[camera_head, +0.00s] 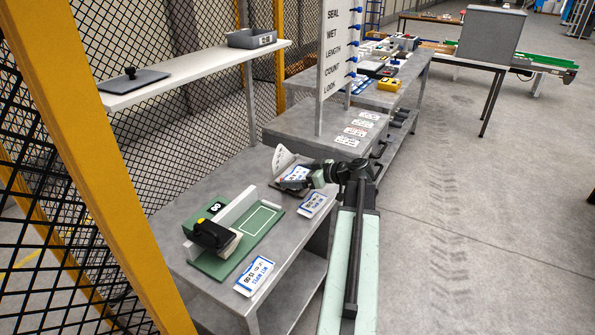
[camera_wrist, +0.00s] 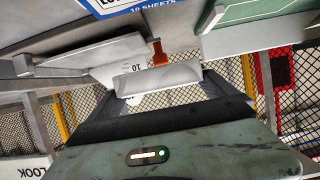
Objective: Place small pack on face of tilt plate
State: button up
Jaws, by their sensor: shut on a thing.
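My gripper (camera_head: 309,177) is at the far end of the near bench, beside a white fan-shaped dial (camera_head: 283,158). It is shut on a small white pack with a blue-edged label (camera_head: 296,173), held at the dial's foot. In the wrist view the held pack shows as a pale, edge-on form (camera_wrist: 157,79) between the fingers. A dark plate (camera_head: 275,187), apparently the tilt plate, lies just below the pack. I cannot tell whether the pack touches it.
Another labelled pack (camera_head: 313,204) lies close in front of my gripper, and one more (camera_head: 254,276) at the near bench edge. A green board (camera_head: 213,263) carries a black-and-yellow tool (camera_head: 213,235). A sign (camera_head: 336,50) stands behind. Wire fencing closes the left side.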

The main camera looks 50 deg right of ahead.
jog(key=w+d, duration=0.4)
jog(key=w+d+f, duration=0.1)
jog(key=w+d, duration=0.1)
jog(key=w, duration=0.1)
jog(key=shift+w+d+b, duration=0.1)
jog(key=shift+d+b, duration=0.3)
notch_tip(320, 180, down, 4)
jog(key=b, duration=0.4)
jog(key=shift+r, duration=0.3)
jog(key=shift+f, duration=0.2)
jog(key=o, duration=1)
jog(key=shift+r, duration=0.2)
